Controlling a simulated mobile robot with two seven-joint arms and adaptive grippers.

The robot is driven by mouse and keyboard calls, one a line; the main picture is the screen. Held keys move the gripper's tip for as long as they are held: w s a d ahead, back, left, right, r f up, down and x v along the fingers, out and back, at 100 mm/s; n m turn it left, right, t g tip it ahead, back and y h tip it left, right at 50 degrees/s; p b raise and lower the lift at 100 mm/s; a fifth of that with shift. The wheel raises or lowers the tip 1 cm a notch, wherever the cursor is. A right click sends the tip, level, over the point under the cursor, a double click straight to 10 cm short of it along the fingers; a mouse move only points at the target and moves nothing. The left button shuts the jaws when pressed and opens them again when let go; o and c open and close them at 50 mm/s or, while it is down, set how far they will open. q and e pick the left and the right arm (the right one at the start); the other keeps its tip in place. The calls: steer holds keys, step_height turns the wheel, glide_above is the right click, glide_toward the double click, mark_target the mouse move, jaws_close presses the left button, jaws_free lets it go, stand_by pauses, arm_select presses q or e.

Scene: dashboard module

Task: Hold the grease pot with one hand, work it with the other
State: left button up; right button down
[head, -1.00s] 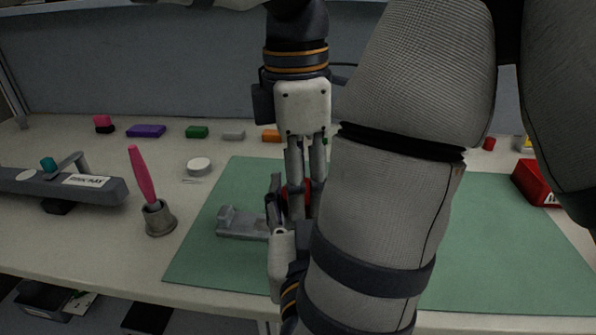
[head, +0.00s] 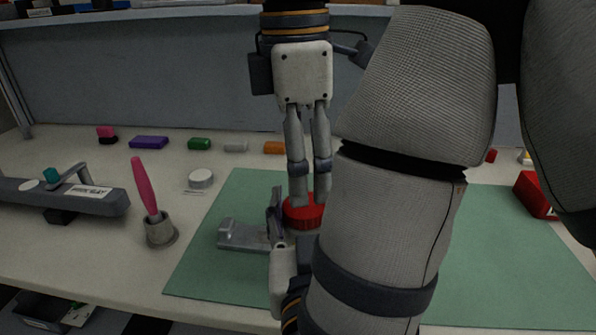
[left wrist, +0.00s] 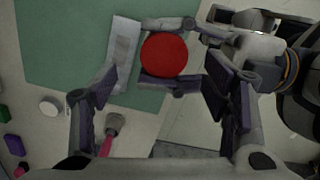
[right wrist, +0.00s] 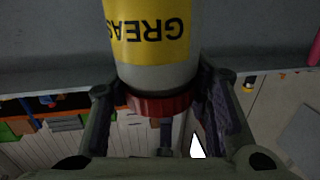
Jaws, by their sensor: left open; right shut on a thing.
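The grease pot shows its round red lid (head: 304,212) in the head view and from above in the left wrist view (left wrist: 164,55). Its white body with a yellow "GREAS" label (right wrist: 150,35) appears upside down in the right wrist view. My right gripper (right wrist: 160,88) is shut on the pot, with one finger on each side; in the head view my right arm covers much of it. My left gripper (head: 309,200) points down, open and empty, over the lid. The lid lies between its spread fingers in the left wrist view (left wrist: 160,72).
A grey metal part (head: 240,236) lies on the green mat (head: 200,275) left of the pot. A pink-handled brush (head: 146,188) stands in a grey cup (head: 160,231). A red bin (head: 535,195) is at the right. Coloured blocks line the back.

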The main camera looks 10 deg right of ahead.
arm_select(q)
steer(key=w+d+r+m+t+h, duration=0.2)
steer(key=w+r+t, duration=0.3)
steer(key=w, duration=0.4)
steer(key=w+d+r+m+t+h, duration=0.1)
steer(key=w+d+r+m+t, duration=0.1)
steer(key=w+r+t, duration=0.45)
steer(key=d+r+m+h, duration=0.75)
steer(key=r+m, duration=0.35)
steer(key=m, duration=0.2)
steer(key=s+f+m+g, duration=0.7)
steer(key=s+m+g, duration=0.3)
steer(key=m, duration=0.5)
steer(key=s+a+f+m+g+y, duration=0.1)
steer(key=s+a+f+m+y, duration=0.25)
steer(key=a, duration=0.35)
steer(key=s+a+f+m+g+y, duration=0.1)
steer(key=s+a+f+m+y, duration=0.1)
steer(key=a+f+y, duration=0.45)
steer(key=f, duration=0.3)
steer(key=d+f+h, duration=0.1)
steer(key=f, duration=0.2)
steer(key=f+h, duration=0.1)
steer(key=f, duration=0.3)
steer(key=shift+s+d, duration=0.25)
steer(key=shift+d, duration=0.15)
